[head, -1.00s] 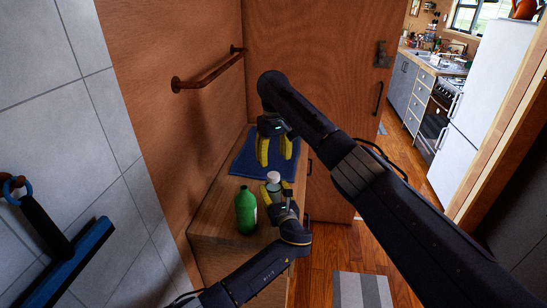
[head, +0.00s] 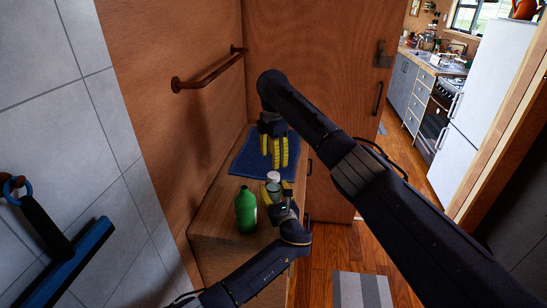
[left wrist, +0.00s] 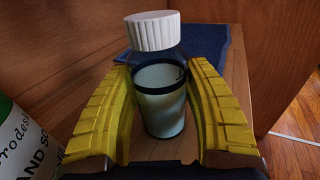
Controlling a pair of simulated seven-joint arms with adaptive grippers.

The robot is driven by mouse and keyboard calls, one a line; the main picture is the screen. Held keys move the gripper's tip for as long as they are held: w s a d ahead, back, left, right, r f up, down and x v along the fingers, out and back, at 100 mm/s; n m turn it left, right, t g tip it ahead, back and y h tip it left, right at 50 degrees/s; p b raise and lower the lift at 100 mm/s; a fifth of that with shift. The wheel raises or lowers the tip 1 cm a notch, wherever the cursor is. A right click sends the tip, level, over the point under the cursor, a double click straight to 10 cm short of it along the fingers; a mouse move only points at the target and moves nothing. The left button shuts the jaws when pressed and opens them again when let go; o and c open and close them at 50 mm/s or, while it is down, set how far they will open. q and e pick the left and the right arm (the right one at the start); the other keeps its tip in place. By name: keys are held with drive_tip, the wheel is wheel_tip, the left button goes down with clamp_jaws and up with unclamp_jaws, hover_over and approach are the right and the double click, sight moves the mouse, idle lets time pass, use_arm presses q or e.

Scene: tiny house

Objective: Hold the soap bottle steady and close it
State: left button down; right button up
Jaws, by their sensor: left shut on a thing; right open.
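My left gripper (head: 273,191) is shut around a small clear bottle with pale liquid. In the left wrist view this bottle (left wrist: 162,105) stands upright between the yellow fingers (left wrist: 165,115). A ribbed white cap (left wrist: 152,31) is above its clear upper part, slightly left of its middle; I cannot tell whether it is seated. The cap also shows in the head view (head: 273,175). My right gripper (head: 274,153) is open and empty, fingers down, over the blue cloth behind the bottle. A green bottle (head: 246,211), its label partly reading "HAND SO", stands left of the held one.
The bottles are on a narrow wooden cabinet top (head: 211,214) against the wooden wall. A blue cloth (head: 246,163) lies at its back. A rusty rail (head: 205,76) is on the wall. A wooden door (head: 320,60) is behind. The cabinet's right edge drops to the floor.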

sight(274, 175)
drive_tip(key=n, duration=0.6)
idle(0.5)
drive_tip(key=shift+f, duration=4)
drive_tip(key=shift+c, duration=0.3)
